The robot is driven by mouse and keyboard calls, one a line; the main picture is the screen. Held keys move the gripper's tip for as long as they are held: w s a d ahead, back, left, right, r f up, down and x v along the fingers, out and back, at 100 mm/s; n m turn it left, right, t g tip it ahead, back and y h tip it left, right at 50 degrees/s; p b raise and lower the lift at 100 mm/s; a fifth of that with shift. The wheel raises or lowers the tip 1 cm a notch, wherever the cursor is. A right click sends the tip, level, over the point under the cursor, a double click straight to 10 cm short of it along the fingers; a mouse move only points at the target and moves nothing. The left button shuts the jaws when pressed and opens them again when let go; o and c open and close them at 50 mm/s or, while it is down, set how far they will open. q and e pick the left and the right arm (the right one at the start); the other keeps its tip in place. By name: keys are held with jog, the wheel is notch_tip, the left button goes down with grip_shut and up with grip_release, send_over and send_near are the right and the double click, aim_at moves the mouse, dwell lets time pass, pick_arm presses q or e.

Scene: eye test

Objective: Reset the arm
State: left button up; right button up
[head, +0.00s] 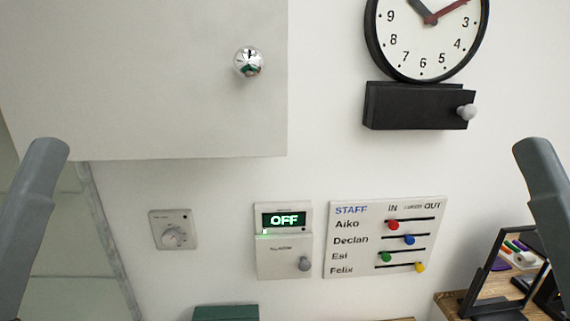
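Grey links of my own arms show at both sides of the head view, one at the left edge and one at the right edge. Both run down out of the picture. Neither gripper is in view, so I cannot see their fingers or whether they hold anything. No part of either arm is seen touching anything.
On the wall are a cabinet door (140,80) with a shiny knob (249,62), a clock (425,45) above a black box (415,106), a dial (173,230), a panel reading OFF (284,255) and a staff board (350,262). A dark frame (480,270) stands on a wooden surface (447,304) lower right.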

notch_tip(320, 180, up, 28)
jog(key=p, duration=2.5)
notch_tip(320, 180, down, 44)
jog(key=b, duration=4.4)
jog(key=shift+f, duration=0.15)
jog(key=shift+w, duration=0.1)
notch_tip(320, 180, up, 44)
jog(key=p, duration=4.4)
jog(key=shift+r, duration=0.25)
